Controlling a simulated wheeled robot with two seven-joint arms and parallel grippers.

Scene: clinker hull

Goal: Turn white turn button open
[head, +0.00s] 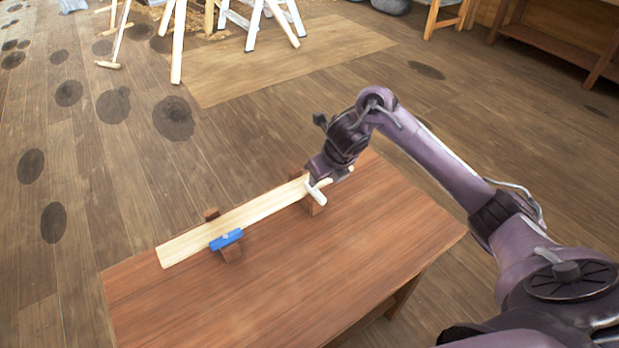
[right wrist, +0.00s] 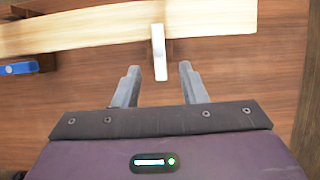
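The white turn button (head: 317,194) sits on a wooden block (head: 314,207) at the right part of a pale plank. It lies crosswise to the plank (head: 240,220), its far end overlapping the plank's edge. In the right wrist view the white turn button (right wrist: 159,55) points toward my right gripper (right wrist: 158,72). The gripper is open, with one finger on each side of the button's near end and a gap on both sides. I cannot tell the height between fingers and button. In the head view my right gripper (head: 317,180) is partly hidden by its own wrist. My left gripper is not in view.
A blue turn button (head: 226,239) sits on another block at the plank's left part; it also shows in the right wrist view (right wrist: 18,69). The brown table (head: 300,270) is clear in front. Sawhorses (head: 262,20) stand on the floor behind.

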